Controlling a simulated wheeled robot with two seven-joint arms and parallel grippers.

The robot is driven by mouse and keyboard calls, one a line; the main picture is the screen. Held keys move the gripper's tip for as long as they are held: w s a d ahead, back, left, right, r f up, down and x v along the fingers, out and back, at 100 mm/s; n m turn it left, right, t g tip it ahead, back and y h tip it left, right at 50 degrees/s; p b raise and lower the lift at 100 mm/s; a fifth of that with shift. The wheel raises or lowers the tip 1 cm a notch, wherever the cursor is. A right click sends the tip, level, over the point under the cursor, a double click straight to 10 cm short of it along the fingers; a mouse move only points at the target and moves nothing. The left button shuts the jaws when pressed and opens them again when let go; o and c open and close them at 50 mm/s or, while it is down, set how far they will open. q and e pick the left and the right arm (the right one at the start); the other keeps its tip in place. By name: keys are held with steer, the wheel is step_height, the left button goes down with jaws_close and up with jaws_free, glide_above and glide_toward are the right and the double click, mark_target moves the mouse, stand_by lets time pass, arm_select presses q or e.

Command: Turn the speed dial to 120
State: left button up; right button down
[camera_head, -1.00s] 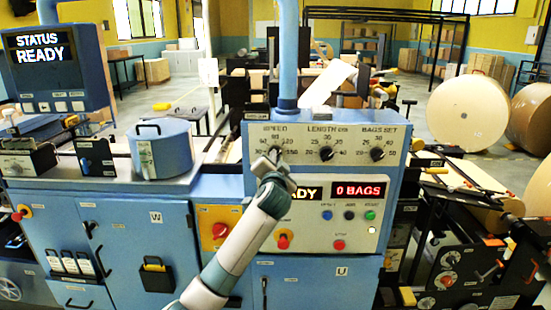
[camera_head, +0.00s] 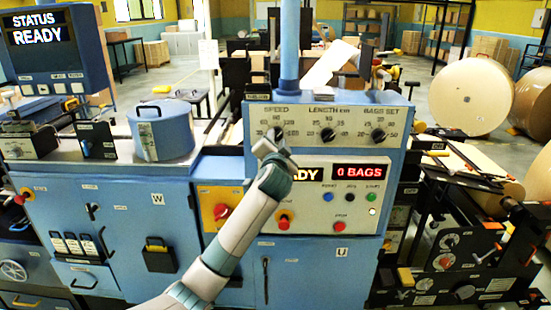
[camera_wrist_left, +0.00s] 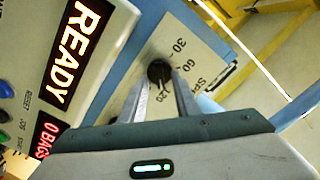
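The speed dial (camera_head: 277,133) is a small dark knob at the left of the three knobs on the blue machine's panel, partly hidden by my left gripper in the head view. In the left wrist view the dial (camera_wrist_left: 159,72) shows between and just beyond my left fingertips. My left gripper (camera_head: 268,150) is at the panel, just below the dial; its fingers (camera_wrist_left: 160,88) are spread with a gap around the knob. I see no clear contact. Scale numbers 30, 60 and 120 show beside the dial, but its pointer is too small to read. My right gripper is not in view.
The length knob (camera_head: 328,134) and bags-set knob (camera_head: 378,135) sit to the right on the same panel. A blue lidded canister (camera_head: 161,132) stands left.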

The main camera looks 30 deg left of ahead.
arm_select(q)
steer(key=b+v, duration=0.6)
steer(key=v, duration=1.1)
steer(key=shift+a, duration=0.15)
